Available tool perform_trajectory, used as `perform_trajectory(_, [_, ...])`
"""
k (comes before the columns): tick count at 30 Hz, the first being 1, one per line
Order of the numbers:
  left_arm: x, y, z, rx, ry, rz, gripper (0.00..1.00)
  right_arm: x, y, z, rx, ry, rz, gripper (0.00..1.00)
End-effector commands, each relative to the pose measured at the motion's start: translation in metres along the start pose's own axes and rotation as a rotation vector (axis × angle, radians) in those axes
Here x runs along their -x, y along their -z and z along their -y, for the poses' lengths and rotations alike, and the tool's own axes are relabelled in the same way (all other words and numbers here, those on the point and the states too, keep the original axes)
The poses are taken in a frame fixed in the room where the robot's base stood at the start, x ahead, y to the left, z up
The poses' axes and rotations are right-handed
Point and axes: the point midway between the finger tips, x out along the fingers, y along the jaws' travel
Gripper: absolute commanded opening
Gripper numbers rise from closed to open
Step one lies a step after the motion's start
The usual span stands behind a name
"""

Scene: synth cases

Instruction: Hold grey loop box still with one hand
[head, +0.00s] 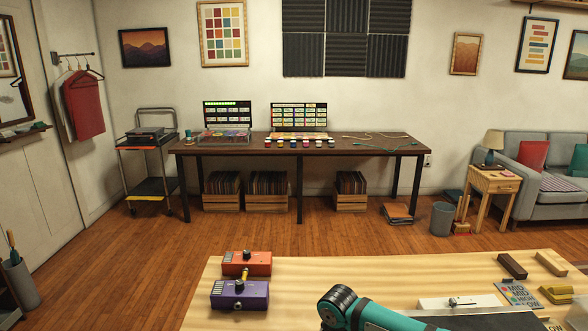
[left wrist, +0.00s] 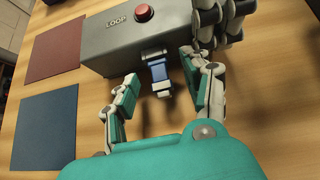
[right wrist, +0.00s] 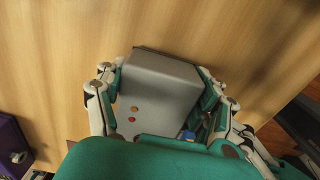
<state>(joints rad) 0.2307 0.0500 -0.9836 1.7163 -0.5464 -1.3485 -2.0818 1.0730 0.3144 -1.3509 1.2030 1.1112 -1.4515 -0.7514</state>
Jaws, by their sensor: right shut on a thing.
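The grey loop box (left wrist: 115,48), with a red button and the word LOOP on top, lies on the wooden table. In the right wrist view the box (right wrist: 160,90) sits between the fingers of my right gripper (right wrist: 157,72), which is shut on it. The right gripper's fingers (left wrist: 222,18) also show at the box's right end in the left wrist view. A blue plug (left wrist: 158,70) stands at the box's near side. My left gripper (left wrist: 160,82) is open, its fingers on either side of the plug and apart from it. The head view shows neither gripper.
A dark red mat (left wrist: 55,48) and a blue mat (left wrist: 45,125) lie left of the box. Orange (head: 246,263) and purple (head: 239,295) pedals stand on the table, with a brown block (head: 512,266) and a printed card (head: 517,294) to the right.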

Motion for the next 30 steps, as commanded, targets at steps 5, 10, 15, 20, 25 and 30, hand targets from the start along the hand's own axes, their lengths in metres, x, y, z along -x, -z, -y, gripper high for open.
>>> perform_trajectory(5, [0.001, 0.0, 0.001, 0.0, 0.002, 0.0, 0.49, -0.001, -0.001, 0.0, -0.002, 0.002, 0.003, 0.29])
perform_trajectory(10, [0.018, 0.0, 0.001, 0.001, 0.004, 0.001, 0.49, -0.001, -0.001, 0.0, -0.002, 0.002, 0.003, 0.29])
perform_trajectory(15, [0.054, 0.0, 0.001, 0.002, 0.005, 0.001, 0.49, -0.001, -0.001, 0.0, -0.003, 0.001, 0.003, 0.29])
perform_trajectory(20, [0.087, 0.001, 0.001, 0.001, 0.005, 0.0, 0.49, -0.001, -0.001, 0.0, -0.003, 0.001, 0.003, 0.29])
perform_trajectory(25, [0.111, 0.0, 0.001, 0.001, 0.003, 0.001, 0.49, -0.001, -0.001, 0.0, -0.002, 0.001, 0.003, 0.29])
perform_trajectory(30, [0.12, 0.0, 0.0, 0.0, 0.001, 0.001, 0.49, -0.001, -0.001, 0.0, -0.002, 0.001, 0.003, 0.29])
